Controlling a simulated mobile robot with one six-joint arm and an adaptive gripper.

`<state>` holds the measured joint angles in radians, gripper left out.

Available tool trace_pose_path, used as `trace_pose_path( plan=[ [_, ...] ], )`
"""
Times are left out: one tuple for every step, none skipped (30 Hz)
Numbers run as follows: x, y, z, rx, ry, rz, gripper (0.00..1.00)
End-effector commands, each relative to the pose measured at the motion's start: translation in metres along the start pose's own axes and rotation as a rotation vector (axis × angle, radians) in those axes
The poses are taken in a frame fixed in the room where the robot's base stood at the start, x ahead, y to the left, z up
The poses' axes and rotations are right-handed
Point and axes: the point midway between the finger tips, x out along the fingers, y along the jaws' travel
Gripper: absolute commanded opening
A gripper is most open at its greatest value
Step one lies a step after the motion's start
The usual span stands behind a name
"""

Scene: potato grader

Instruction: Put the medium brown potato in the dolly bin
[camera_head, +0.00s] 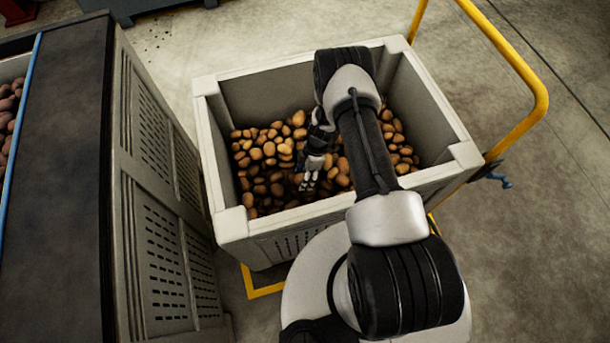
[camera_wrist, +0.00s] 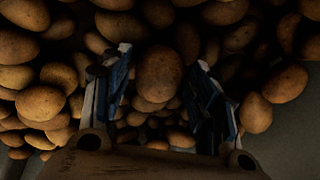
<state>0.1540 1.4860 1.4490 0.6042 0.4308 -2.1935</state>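The dolly bin (camera_head: 225,222) is a large grey bin on a yellow-framed dolly in the middle of the head view. It holds many brown potatoes (camera_head: 262,153). My gripper (camera_head: 308,184) is down inside the bin, just over the potatoes. In the wrist view my gripper (camera_wrist: 160,82) has its two fingers spread apart. A brown potato (camera_wrist: 158,72) shows between the fingertips, with a gap on each side, and it seems to lie among the others. I cannot tell which potato is the medium brown one from the task.
A dark belt (camera_head: 62,130) with a blue edge runs along the left, beside a grey slatted crate (camera_head: 160,230). Reddish potatoes (camera_head: 8,115) lie at the far left. A yellow dolly handle (camera_head: 535,85) rises right of the bin. The floor at the right is clear.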

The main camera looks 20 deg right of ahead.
Motion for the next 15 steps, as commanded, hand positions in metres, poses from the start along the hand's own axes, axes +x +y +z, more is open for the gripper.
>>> trace_pose_path(
  plan=[
    [0.0, 0.0, 0.0, 0.0, 0.0, 0.0, 0.6],
    [0.0, 0.0, 0.0, 0.0, 0.0, 0.0, 0.6],
    [0.0, 0.0, 0.0, 0.0, 0.0, 0.0, 0.6],
    [0.0, 0.0, 0.0, 0.0, 0.0, 0.0, 0.6],
    [0.0, 0.0, 0.0, 0.0, 0.0, 0.0, 0.6],
    [0.0, 0.0, 0.0, 0.0, 0.0, 0.0, 0.6],
    [0.0, 0.0, 0.0, 0.0, 0.0, 0.0, 0.6],
    [0.0, 0.0, 0.0, 0.0, 0.0, 0.0, 0.6],
    [0.0, 0.0, 0.0, 0.0, 0.0, 0.0, 0.6],
    [-0.001, 0.0, 0.0, 0.0, 0.0, 0.0, 0.6],
    [-0.002, 0.0, -0.001, 0.0, 0.0, 0.0, 0.6],
    [-0.004, -0.001, -0.001, 0.0, 0.0, 0.0, 0.6],
    [-0.008, -0.001, -0.001, 0.0, 0.0, 0.0, 0.6],
    [-0.012, -0.001, -0.001, 0.0, 0.0, 0.001, 0.6],
    [-0.018, 0.0, -0.001, 0.0, 0.0, 0.002, 0.6]
  ],
)
